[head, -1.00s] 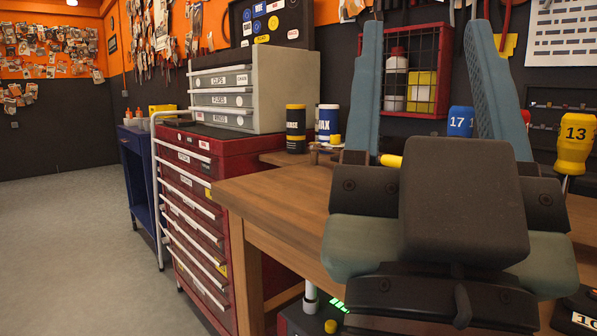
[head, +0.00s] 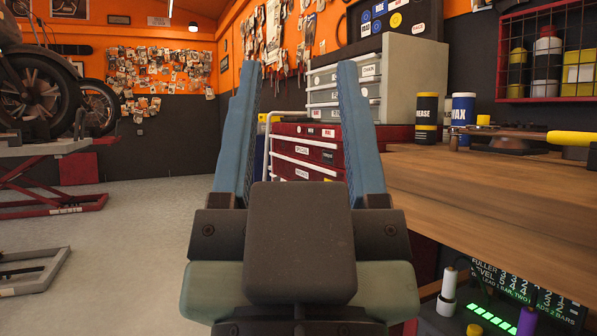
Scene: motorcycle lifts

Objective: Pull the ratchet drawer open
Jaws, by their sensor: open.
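A red tool cabinet (head: 330,133) stands past the left end of the workbench. Its drawers have pale handle bars and small labels; one label seems to read "special", and I cannot read which drawer is the ratchet drawer. The drawers I can see look shut. My gripper (head: 298,72) is open and empty, with two blue fingers pointing up and forward. It is well short of the cabinet and touches nothing. The right finger and my gripper's body hide part of the cabinet's front and its lower drawers.
A grey drawer unit (head: 418,80) sits on the cabinet. The wooden workbench (head: 480,195) fills the right, with grease and wax cans (head: 462,112). A motorcycle (head: 40,95) on a red lift (head: 50,195) is at left. Grey floor (head: 150,210) between is clear.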

